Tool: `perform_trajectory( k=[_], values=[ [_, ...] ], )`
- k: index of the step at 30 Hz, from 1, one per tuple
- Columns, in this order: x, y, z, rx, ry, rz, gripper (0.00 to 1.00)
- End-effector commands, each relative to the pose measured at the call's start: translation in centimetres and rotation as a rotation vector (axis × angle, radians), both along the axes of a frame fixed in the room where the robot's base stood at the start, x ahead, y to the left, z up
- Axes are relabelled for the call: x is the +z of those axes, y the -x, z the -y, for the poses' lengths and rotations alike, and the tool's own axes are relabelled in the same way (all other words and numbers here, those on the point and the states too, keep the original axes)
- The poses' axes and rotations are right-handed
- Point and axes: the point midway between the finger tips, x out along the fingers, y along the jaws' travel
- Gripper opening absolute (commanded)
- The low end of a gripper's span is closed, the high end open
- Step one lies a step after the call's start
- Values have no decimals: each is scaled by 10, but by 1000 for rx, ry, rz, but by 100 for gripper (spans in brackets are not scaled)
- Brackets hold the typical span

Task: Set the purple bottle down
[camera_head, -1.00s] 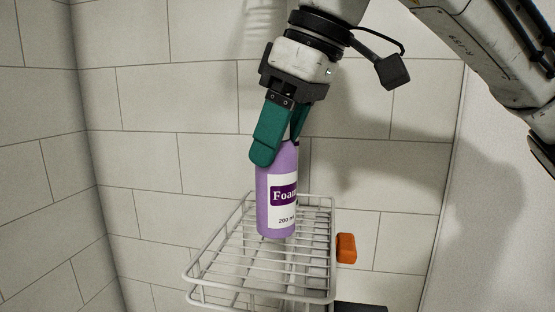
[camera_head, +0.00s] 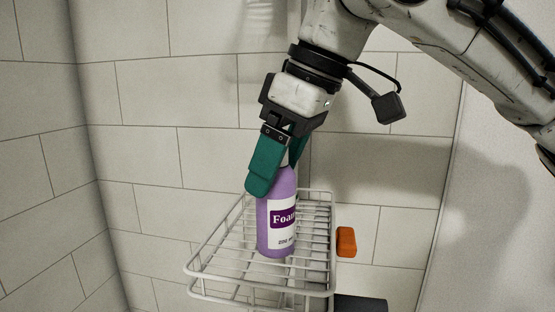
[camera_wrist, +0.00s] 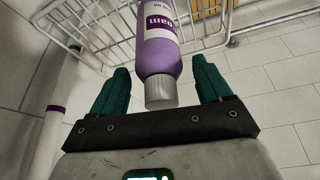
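The purple bottle (camera_head: 277,212) with a white and purple label stands upright on the white wire rack (camera_head: 190,268). Its base appears to rest on the wires. My gripper (camera_head: 279,172) is around the bottle's top from above, with its green fingers spread. In the wrist view, the bottle (camera_wrist: 157,48) has its grey cap between the two fingers of my gripper (camera_wrist: 163,82). A gap shows on each side of the cap, so the fingers look clear of it.
An orange block (camera_head: 346,242) is just right of the rack. A dark object (camera_head: 360,304) shows below it at the bottom edge. Tiled walls stand behind and to the left. Much of the rack around the bottle is bare.

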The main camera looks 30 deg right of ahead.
Motion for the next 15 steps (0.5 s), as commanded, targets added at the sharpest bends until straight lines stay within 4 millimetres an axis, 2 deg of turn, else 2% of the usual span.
perform_trajectory(
  k=[10,15],
  values=[
    [0,0,0,0,0,0,79],
    [8,1,1,-1,-2,0,79]
  ],
)
